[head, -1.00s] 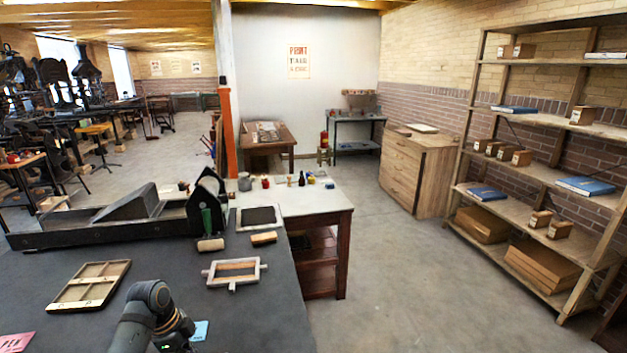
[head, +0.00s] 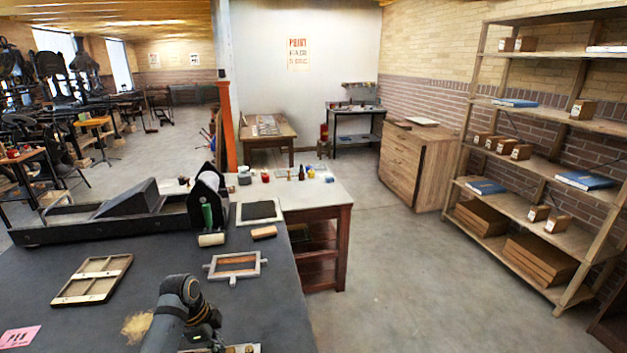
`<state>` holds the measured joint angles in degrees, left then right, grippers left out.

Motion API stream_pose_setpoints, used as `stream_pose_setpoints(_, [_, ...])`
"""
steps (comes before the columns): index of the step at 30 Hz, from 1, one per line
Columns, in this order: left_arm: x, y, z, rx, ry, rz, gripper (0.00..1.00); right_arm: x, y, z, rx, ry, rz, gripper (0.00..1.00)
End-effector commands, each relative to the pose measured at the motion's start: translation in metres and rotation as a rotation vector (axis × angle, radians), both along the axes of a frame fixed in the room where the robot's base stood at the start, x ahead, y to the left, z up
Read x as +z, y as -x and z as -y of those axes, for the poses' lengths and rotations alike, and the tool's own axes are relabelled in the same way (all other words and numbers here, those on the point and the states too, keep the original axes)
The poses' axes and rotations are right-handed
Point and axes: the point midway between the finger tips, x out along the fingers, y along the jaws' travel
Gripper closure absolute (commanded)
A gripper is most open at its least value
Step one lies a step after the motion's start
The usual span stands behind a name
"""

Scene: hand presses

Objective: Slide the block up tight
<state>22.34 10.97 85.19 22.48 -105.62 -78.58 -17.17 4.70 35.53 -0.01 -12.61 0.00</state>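A pale clamp frame (head: 236,279) with short handles lies flat on the dark bench. A brown wooden bar (head: 236,260) shows inside it; I cannot tell whether this is the block. A divided wooden tray (head: 64,299) lies to its left. A small tan wooden block (head: 264,232) lies behind the frame, beside a dark plate with a pale border (head: 241,224). One dark arm of mine reaches in at the bottom edge. Neither gripper shows. A pale edge with small brassy parts (head: 240,349) is cut off at the bottom, partly behind my arm.
A long black press (head: 100,234) with a green handle stands along the bench's back. A pale roller (head: 211,240) lies by it. A pink card (head: 18,337) and a tan patch (head: 137,327) are at the front.

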Motion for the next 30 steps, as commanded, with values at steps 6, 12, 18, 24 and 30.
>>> stream_pose_setpoints(6, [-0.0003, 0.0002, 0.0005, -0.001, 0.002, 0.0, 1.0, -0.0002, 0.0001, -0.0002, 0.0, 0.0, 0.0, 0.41])
stream_pose_setpoints(12, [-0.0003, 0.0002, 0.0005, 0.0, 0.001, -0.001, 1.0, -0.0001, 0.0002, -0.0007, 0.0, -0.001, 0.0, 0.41])
stream_pose_setpoints(18, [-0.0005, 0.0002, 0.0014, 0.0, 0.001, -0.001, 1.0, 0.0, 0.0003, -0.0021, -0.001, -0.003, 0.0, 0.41])
stream_pose_setpoints(24, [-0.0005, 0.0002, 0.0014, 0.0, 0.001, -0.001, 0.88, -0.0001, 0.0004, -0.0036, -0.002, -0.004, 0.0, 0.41])
stream_pose_setpoints(30, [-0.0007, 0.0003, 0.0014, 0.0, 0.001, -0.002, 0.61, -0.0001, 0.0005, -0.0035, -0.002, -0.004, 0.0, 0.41])
